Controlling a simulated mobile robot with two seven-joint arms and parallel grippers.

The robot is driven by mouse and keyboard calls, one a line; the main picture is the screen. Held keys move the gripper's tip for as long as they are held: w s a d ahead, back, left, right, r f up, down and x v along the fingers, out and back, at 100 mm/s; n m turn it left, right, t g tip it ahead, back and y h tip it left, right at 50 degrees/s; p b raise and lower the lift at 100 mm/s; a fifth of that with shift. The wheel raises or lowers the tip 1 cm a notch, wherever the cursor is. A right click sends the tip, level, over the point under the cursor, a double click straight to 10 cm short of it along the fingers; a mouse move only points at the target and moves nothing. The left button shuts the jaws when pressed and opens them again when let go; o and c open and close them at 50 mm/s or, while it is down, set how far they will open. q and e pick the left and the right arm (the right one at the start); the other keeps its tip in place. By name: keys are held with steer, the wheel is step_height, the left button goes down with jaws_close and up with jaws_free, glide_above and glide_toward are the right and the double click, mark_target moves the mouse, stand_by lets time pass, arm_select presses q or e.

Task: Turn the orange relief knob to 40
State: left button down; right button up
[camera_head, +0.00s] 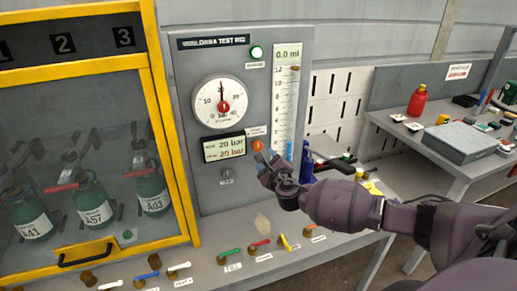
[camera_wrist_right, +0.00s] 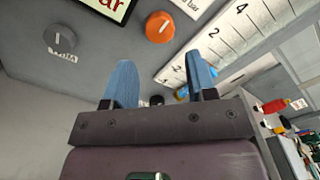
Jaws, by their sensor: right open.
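The orange relief knob (camera_head: 258,146) is on the grey test rig panel (camera_head: 185,115), right of a display (camera_head: 224,147) reading 20 bar on both lines. In the right wrist view the knob (camera_wrist_right: 160,27) has a pale pointer mark and lies beyond the fingertips. My right gripper (camera_head: 264,167) is just below the knob; its blue fingers (camera_wrist_right: 162,78) are open, empty and apart from the knob. My left gripper is out of view.
A grey knob (camera_head: 227,175) is left of my right gripper. A graduated tube (camera_head: 285,100) stands to the right of the orange knob. Coloured levers (camera_head: 230,252) line the ledge below. A yellow-framed cabinet (camera_head: 170,140) with green bottles is at left.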

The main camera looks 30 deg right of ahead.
mark_target(258, 147)
steer(key=shift+x, duration=3.9)
steer(key=shift+c, duration=0.2)
steer(key=c, duration=0.6)
